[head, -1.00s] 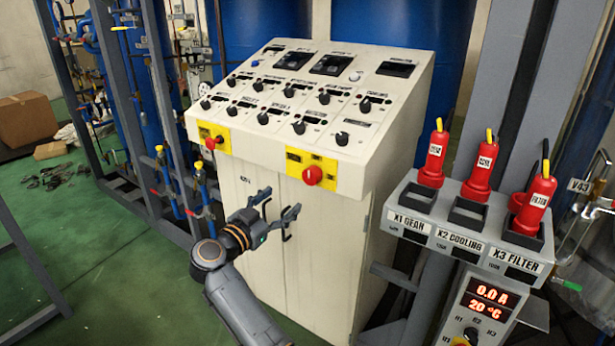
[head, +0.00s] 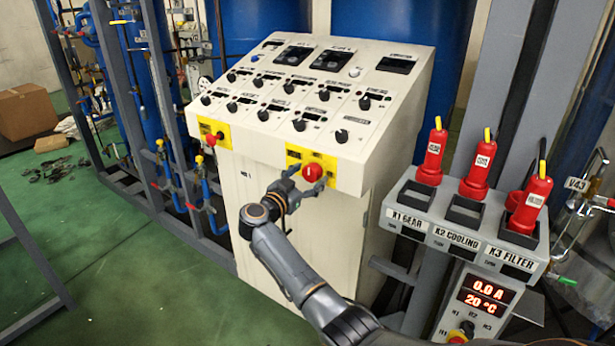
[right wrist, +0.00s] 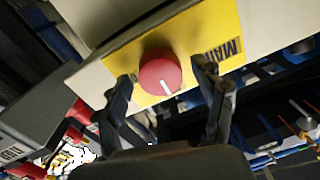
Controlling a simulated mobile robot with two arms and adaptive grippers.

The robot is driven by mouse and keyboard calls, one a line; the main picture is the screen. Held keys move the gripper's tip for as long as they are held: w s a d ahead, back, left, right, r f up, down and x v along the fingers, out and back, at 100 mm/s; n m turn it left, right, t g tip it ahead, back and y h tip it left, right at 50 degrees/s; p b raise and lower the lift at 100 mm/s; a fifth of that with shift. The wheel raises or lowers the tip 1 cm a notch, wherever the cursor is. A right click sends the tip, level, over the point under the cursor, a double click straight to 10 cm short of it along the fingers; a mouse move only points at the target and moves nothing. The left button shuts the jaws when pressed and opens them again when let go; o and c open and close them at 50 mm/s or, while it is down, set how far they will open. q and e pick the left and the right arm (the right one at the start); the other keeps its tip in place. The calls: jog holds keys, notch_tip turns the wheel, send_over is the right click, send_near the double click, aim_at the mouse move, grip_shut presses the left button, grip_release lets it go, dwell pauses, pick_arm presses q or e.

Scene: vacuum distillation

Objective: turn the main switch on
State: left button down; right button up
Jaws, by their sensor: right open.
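The main switch is a red rotary knob (head: 312,173) on a yellow plate (head: 326,158) at the front edge of the white control console. In the right wrist view the red knob (right wrist: 160,74), with a white pointer line, sits on the yellow plate marked "MAIN" (right wrist: 205,42). My right gripper (head: 306,179) is open, its two fingers on either side of the knob. In the right wrist view both fingers appear apart from the knob. Whether the fingertips reach the plate cannot be told. My left gripper is not in view.
The console (head: 300,225) has several black knobs and meters on its sloped top. A second red knob (head: 211,139) on yellow is at its left. A grey holder (head: 420,198) with red plugs and a display box (head: 483,297) stand at the right.

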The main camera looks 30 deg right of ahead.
jog(key=c, duration=1.2)
jog(key=shift+o, duration=0.2)
jog(key=shift+m, duration=0.3)
jog(key=m+b, duration=0.1)
jog(key=m, duration=0.2)
jog(key=shift+a+f, duration=0.1)
jog(key=shift+f, duration=0.1)
jog(key=m+b, duration=0.3)
jog(key=m, duration=0.2)
jog(key=shift+f, duration=0.1)
jog(key=m+b, duration=0.4)
jog(key=m, duration=0.1)
jog(key=shift+m+h, duration=0.3)
jog(key=shift+m+b, duration=1.95)
jog(key=shift+m, duration=0.25)
jog(key=shift+g, duration=0.4)
